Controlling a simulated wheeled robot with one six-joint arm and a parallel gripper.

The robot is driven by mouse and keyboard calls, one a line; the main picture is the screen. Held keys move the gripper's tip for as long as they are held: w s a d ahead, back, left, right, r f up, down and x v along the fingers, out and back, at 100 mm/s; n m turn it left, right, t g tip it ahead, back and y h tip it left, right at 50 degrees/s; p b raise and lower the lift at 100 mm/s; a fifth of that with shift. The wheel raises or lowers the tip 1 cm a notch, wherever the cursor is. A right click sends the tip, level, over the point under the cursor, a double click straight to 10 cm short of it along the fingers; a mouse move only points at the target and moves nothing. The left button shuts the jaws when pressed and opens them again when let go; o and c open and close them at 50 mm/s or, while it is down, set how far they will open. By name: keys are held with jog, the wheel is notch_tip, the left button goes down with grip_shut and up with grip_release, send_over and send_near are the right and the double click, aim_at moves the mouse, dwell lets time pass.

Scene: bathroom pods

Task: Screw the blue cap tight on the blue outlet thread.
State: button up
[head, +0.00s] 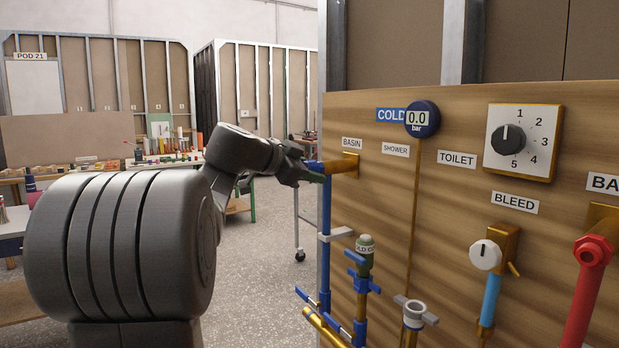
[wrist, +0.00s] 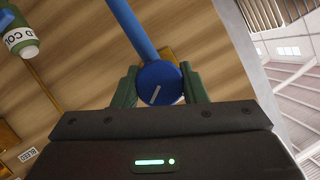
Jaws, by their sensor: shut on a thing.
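The blue cap (wrist: 160,84) sits between the green-tipped fingers of my gripper (wrist: 158,90) in the wrist view, with a pale line mark on its face. My gripper (head: 305,174) is shut on the cap at the blue outlet under the BASIN label in the head view. Only a little blue shows there beside the brass elbow (head: 343,164). The blue pipe (head: 325,220) runs down from this outlet. The outlet thread is hidden behind the cap and fingers, so I cannot tell how far the cap is on.
A grey-topped fitting (head: 411,312), the BLEED valve (head: 485,255) and a red pipe (head: 587,290) are further right. A gauge (head: 421,119) reads 0.0 bar. The floor left of the board is open.

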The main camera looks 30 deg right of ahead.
jog(key=shift+f+m+t+b, duration=0.15)
jog(key=shift+m+t+b, duration=0.25)
jog(key=shift+b, duration=1.05)
jog(key=shift+m+b, duration=0.3)
jog(key=shift+b, duration=0.45)
jog(key=shift+m+t+b, duration=0.6)
jog(key=shift+m+b, duration=0.3)
jog(key=shift+b, duration=1.8)
jog(key=shift+b, duration=0.55)
jog(key=shift+m+t+h+b, duration=0.35)
jog(key=shift+m+b, duration=0.25)
jog(key=shift+b, duration=0.7)
jog(key=shift+m+t+b, duration=0.25)
jog(key=shift+m+b, duration=0.55)
jog(key=shift+b, duration=1.05)
jog(key=shift+h+b, duration=0.25)
jog(key=shift+b, duration=0.05)
jog(key=shift+d+m+b, duration=0.1)
jog(key=shift+m+b, duration=0.3)
jog(key=shift+b, duration=0.3)
